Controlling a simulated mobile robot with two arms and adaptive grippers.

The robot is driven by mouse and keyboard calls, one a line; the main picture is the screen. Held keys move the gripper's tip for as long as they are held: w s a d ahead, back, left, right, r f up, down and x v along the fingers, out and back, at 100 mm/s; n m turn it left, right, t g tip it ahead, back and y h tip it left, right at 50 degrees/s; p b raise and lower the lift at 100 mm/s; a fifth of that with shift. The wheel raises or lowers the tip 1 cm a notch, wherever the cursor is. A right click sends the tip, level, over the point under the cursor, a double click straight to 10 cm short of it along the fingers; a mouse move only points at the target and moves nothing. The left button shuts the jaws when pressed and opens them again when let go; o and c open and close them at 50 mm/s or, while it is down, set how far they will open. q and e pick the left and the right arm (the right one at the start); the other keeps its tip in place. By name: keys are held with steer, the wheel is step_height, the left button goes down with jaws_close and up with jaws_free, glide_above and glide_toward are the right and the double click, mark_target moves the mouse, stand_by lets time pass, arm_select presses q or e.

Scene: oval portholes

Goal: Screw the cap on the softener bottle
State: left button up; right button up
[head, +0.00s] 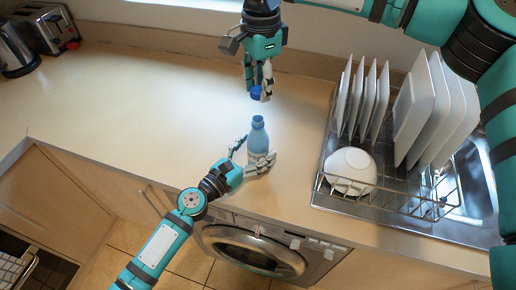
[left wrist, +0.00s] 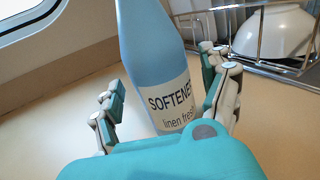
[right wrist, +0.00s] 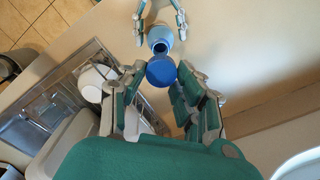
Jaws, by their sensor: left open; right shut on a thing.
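The softener bottle (head: 258,138) is light blue with a white label and stands upright on the counter. Its label reads SOFTENER in the left wrist view (left wrist: 155,60). My left gripper (head: 252,158) is open, with its fingers on either side of the bottle's lower part. My right gripper (head: 261,92) is shut on the dark blue cap (head: 256,92) and holds it above and a little behind the bottle. In the right wrist view the cap (right wrist: 161,70) lies between the fingertips, and the bottle's open neck (right wrist: 160,44) shows just beyond it, apart from it.
A metal dish rack (head: 335,185) with white plates (head: 420,105) and an upturned bowl (head: 350,170) stands right of the bottle. A toaster (head: 45,28) and a kettle (head: 14,52) are at the far left. The counter (head: 130,105) left of the bottle is clear.

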arm_select(q)
steer(key=shift+x, duration=0.8)
jaws_close()
